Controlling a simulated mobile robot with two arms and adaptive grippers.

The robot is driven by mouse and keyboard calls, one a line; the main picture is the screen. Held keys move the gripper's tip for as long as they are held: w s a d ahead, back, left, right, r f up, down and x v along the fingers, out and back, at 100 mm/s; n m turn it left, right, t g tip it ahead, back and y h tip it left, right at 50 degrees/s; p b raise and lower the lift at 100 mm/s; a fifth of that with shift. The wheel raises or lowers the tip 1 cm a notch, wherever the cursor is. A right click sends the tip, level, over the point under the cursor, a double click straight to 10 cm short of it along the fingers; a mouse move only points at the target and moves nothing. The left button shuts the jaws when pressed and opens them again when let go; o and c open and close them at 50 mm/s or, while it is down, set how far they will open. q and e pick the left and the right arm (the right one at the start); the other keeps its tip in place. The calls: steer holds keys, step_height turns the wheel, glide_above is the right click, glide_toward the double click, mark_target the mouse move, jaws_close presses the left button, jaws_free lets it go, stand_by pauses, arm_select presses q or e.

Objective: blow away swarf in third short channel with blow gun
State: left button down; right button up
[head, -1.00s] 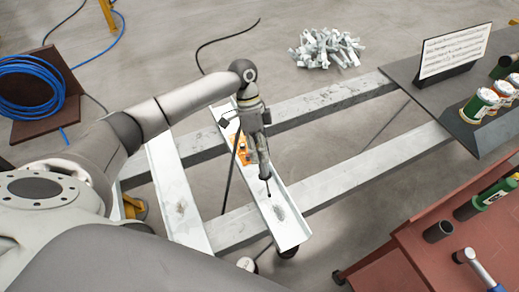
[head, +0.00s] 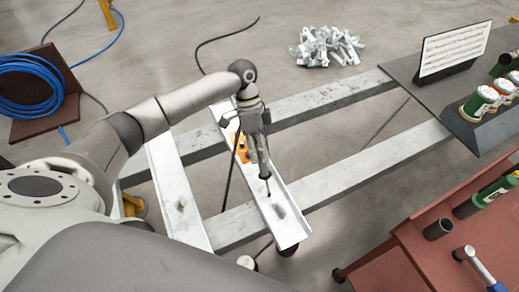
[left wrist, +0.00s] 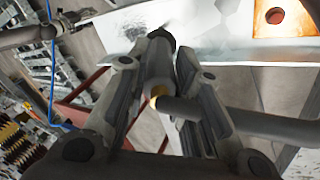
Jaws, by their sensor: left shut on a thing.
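A short pale metal channel (head: 291,232) lies across two long beams. A small dark patch of swarf (head: 280,211) lies on its floor near the front end; it also shows in the left wrist view (left wrist: 134,31). My left gripper (head: 262,158) is over this channel, shut on the dark blow gun (left wrist: 160,72). The blow gun's nozzle points down, its tip just behind the swarf; whether it touches the channel is unclear. An orange piece (head: 241,147) sits on the channel behind the gripper. My right gripper is out of view.
Another short channel (head: 176,190) with a small dark patch lies to the left. Long beams (head: 350,172) run toward a dark table (head: 447,98) with cans and a sign. A red cart (head: 420,255) stands front right. A black hose hangs by the gripper.

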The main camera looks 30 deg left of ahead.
arm_select(q)
steer(key=shift+d, duration=0.1)
steer(key=shift+s+d+p, duration=0.55)
steer(key=shift+d+p, duration=0.05)
steer(key=shift+p, duration=0.25)
steer(key=shift+s+d, duration=0.15)
steer(key=shift+d, duration=0.05)
steer(key=shift+s+d+p, duration=0.5)
steer(key=shift+d+p, duration=0.1)
steer(key=shift+p, duration=0.15)
steer(key=shift+s+d+f, duration=0.1)
steer(key=shift+s+f, duration=0.05)
steer(key=shift+s, duration=0.1)
steer(key=shift+s+d+p, duration=0.45)
steer(key=shift+d+p, duration=0.2)
steer(key=shift+p, duration=0.2)
steer(key=shift+d, duration=0.25)
